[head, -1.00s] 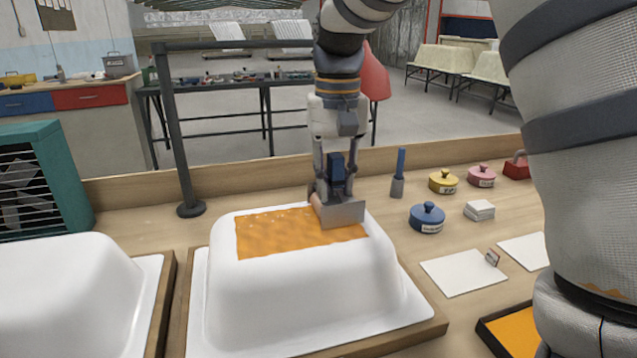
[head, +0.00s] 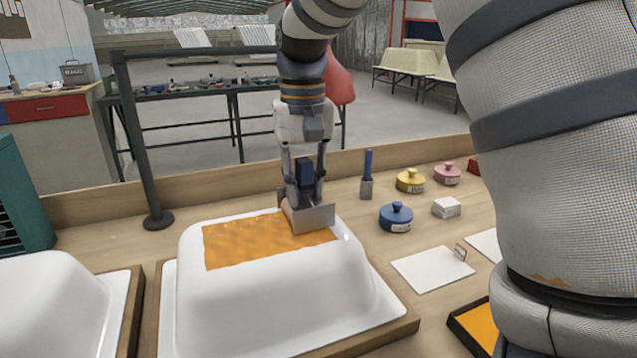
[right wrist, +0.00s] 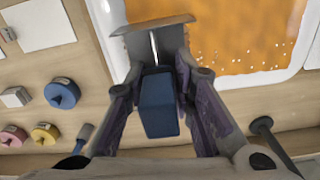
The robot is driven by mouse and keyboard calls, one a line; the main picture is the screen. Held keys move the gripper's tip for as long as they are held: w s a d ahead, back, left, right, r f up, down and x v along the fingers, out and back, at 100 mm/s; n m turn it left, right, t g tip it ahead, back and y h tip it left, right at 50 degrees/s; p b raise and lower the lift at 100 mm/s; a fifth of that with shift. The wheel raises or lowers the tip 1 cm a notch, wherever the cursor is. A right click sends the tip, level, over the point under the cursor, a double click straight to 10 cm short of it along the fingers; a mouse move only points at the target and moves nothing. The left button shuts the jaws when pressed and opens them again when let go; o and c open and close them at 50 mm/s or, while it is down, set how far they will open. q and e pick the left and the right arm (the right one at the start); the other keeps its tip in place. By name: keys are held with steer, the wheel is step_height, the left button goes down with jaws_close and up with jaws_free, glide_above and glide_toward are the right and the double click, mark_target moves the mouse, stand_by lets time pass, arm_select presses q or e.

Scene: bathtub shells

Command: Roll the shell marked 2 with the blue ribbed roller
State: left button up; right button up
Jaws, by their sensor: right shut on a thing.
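My right gripper (head: 303,180) is shut on the blue handle (head: 304,172) of a tool with a grey metal guard (head: 313,216). The handle also shows between the fingers in the right wrist view (right wrist: 160,105). The tool is low at the far right corner of the orange wet patch (head: 250,243) on top of a white upturned shell (head: 270,295). Its rolling part is mostly hidden by the guard, so I cannot make out ribs or contact. White specks dot the patch in the right wrist view (right wrist: 235,40). No number shows on the shell. My left gripper is out of view.
Another white shell (head: 50,300) stands at left. A dark post (head: 137,150) rises behind. Right of the shell are a brush (head: 367,175), blue pot (head: 396,217), yellow pot (head: 410,181), pink pot (head: 447,174), white card (head: 430,270) and an orange-filled tray (head: 478,325).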

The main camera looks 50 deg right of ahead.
steer(key=shift+w+a+f, duration=0.1)
steer(key=shift+w+a, duration=0.35)
steer(key=shift+a, duration=0.6)
steer(key=shift+w+a, duration=0.5)
steer(key=shift+a, duration=0.5)
steer(key=shift+w+a+f, duration=0.1)
steer(key=shift+w+a, duration=0.35)
steer(key=shift+a, duration=0.6)
steer(key=shift+w+a+r, duration=0.1)
steer(key=shift+w+a, duration=0.7)
steer(key=shift+a, duration=0.8)
steer(key=shift+w+a+r, duration=0.1)
steer(key=shift+w+a, duration=0.7)
steer(key=shift+a, duration=0.75)
steer(key=shift+w+a+r, duration=0.1)
steer(key=shift+w+a, duration=0.7)
steer(key=shift+a, duration=0.8)
step_height(320, 180, up, 6)
steer(key=shift+w+d+f, duration=0.3)
steer(key=shift+w+f, duration=0.2)
steer(key=shift+f, duration=0.35)
steer(key=shift+w+d+f, duration=0.25)
steer(key=shift+w+f, duration=0.25)
steer(key=shift+f, duration=0.3)
steer(key=shift+r, duration=0.1)
steer(key=shift+f, duration=1.55)
